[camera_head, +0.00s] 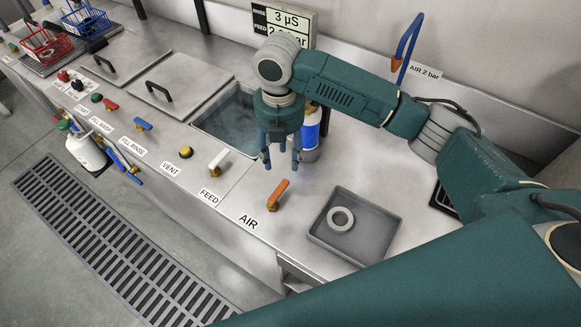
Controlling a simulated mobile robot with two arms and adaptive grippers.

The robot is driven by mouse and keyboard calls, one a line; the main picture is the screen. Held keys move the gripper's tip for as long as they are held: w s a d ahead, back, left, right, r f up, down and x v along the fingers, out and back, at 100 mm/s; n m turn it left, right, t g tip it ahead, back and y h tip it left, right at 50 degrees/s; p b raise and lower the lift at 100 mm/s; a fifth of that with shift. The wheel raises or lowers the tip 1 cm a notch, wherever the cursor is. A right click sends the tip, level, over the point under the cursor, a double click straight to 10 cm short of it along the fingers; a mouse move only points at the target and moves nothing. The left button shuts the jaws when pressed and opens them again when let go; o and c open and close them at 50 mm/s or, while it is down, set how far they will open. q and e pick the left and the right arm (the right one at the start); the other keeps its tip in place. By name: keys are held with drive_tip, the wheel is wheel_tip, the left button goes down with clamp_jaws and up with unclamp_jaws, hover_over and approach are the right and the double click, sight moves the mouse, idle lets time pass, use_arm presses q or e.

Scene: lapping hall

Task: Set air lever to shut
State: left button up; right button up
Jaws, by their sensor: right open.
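The air lever (279,194) is an orange handle on a brass-coloured fitting at the front of the steel bench, beside the AIR label (248,221). Its handle slants up and to the right in the head view. My right gripper (281,162) points down with its fingers apart and empty. In the picture it is just above the air lever and apart from it. The height of the fingertips over the bench is hard to tell. My left gripper is not in view.
A white FEED lever (218,163) and a yellow VENT knob (186,152) are left of the air lever. A grey tray (378,254) holding a pale ring (341,219) is to its right. A blue-and-white cylinder (311,132) and an open basin (232,116) are behind.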

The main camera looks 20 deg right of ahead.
sight(280, 185)
drive_tip(key=f, duration=0.1)
drive_tip(key=s+a+f, duration=0.1)
drive_tip(key=f, duration=0.1)
drive_tip(key=f+p, duration=0.1)
drive_tip(key=f, duration=0.1)
drive_tip(key=shift+s+a, duration=0.15)
drive_tip(key=shift+a, duration=0.15)
drive_tip(key=f, duration=0.3)
drive_tip(key=shift+w+d+p, duration=0.25)
drive_tip(key=shift+p, duration=0.1)
drive_tip(key=shift+a+f, duration=0.1)
drive_tip(key=shift+f, duration=0.95)
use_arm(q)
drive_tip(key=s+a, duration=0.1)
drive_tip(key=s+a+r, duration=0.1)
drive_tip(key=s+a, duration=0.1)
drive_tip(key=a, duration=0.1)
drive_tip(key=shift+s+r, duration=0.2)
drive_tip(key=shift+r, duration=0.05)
use_arm(e)
clamp_jaws()
